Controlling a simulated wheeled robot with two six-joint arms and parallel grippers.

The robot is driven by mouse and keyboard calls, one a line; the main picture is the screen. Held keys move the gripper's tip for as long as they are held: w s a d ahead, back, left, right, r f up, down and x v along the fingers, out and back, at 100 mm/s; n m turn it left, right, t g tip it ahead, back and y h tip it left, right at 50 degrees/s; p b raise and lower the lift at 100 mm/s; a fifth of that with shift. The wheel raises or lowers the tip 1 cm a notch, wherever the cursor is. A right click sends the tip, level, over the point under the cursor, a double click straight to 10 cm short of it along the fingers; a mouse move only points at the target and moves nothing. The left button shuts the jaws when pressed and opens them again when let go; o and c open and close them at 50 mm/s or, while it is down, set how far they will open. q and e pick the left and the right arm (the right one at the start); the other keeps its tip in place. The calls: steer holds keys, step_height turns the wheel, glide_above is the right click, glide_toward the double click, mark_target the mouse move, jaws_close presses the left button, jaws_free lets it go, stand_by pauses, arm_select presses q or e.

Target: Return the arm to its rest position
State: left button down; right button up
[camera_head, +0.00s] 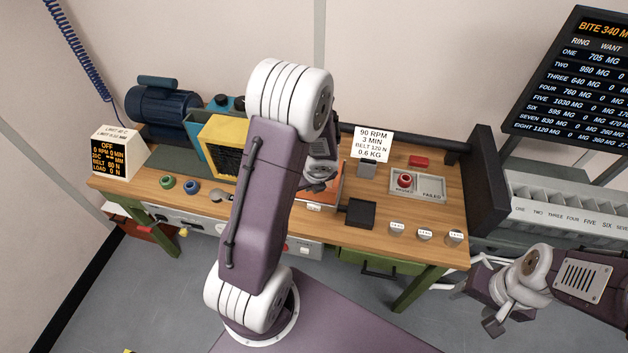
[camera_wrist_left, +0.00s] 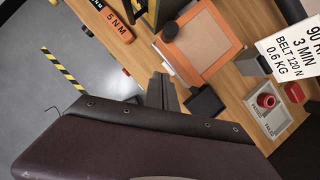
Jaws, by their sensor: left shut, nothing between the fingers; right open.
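My left arm (camera_head: 262,205) rises folded in the middle of the head view, with a purple link between white joints. It hides part of the workbench (camera_head: 335,240). My left gripper (camera_wrist_left: 161,92) shows in the left wrist view as dark fingers, shut and empty, above the bench near an orange-edged square mat (camera_wrist_left: 208,48). In the head view the left gripper is mostly hidden behind the arm. My right gripper (camera_head: 482,300) is open and empty at the lower right of the head view, off the bench's right end. I see no marked rest position.
A red knob (camera_head: 404,181) sits on a grey tray marked FAILED. A black block (camera_head: 361,213) and several small weights (camera_head: 425,235) stand near the bench's front edge. A blue motor (camera_head: 166,105) is at the back left. A grey numbered rack (camera_head: 560,215) stands right.

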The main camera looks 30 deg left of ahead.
arm_select(q)
steer(key=shift+w+p+v, duration=0.6)
steer(key=shift+p+v, duration=0.35)
steer(key=shift+v, duration=1.55)
steer(key=s+d+f+n+h+b, duration=0.2)
steer(key=s+d+n+b, duration=0.3)
steer(key=n, duration=0.7)
steer(key=s+d+f+n+g+h+b, duration=0.1)
steer(key=s+d+f+n+b, duration=0.3)
steer(key=n, duration=0.9)
steer(key=shift+s+d+f+n+g+h+b, duration=0.3)
steer(key=shift+s+d+h+b, duration=0.15)
steer(key=shift+s+b, duration=0.55)
arm_select(e)
step_height(320, 180, down, 8)
steer(key=w, duration=0.1)
steer(key=shift+w+a+f, duration=0.25)
steer(key=shift+a, duration=0.05)
